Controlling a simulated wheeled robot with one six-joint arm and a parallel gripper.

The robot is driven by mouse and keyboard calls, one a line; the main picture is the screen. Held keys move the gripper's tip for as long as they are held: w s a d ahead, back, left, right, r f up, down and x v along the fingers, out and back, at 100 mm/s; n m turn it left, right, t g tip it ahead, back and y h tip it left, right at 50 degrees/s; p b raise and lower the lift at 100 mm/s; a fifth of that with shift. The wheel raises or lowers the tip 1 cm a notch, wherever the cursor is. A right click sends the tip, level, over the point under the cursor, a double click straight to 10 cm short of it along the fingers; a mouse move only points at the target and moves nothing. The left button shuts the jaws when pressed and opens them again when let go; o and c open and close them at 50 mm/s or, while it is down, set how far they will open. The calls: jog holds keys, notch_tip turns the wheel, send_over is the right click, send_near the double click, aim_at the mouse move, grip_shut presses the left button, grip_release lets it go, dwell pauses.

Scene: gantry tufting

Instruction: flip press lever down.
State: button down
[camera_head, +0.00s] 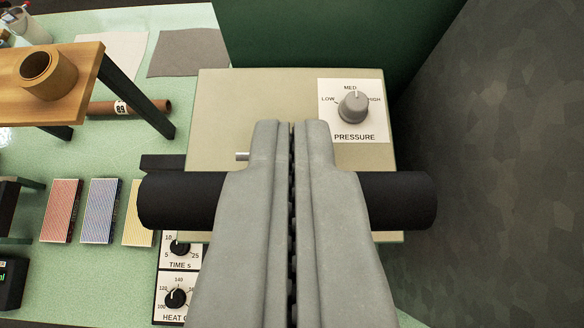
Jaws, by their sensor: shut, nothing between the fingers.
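The press (220,100) is a beige box with a grey pressure knob (353,106) on its top right, its pointer near MED. A thick black cylindrical bar (400,200), which looks like the press lever's handle, lies crosswise in front of the box. My gripper (291,125) is shut and empty, its fingers side by side. The fingers cover the middle of the bar, and their tips show beyond it over the beige top. I cannot tell whether they touch the bar. A small silver pin (242,156) sticks out left of the fingers.
Time and heat dials (178,245) sit at lower left. Striped blocks (61,211) lie on the green table (110,155). A wooden stand (85,75) holds a brown ring (48,75) at upper left. A dark green panel (310,40) rises behind the press. Dark floor shows at right.

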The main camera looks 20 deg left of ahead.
jog(key=s+d+f+t+y, duration=0.2)
jog(key=s+d+f+t, duration=0.1)
jog(key=s+f+t, duration=0.5)
notch_tip(320, 180, down, 3)
jog(key=s, duration=0.2)
jog(key=shift+s+y, duration=0.3)
dwell(0.4)
dwell(1.4)
jog(key=v, duration=1.7)
jog(key=shift+f, duration=0.35)
jog(key=shift+s, duration=0.2)
jog(key=shift+r, duration=0.1)
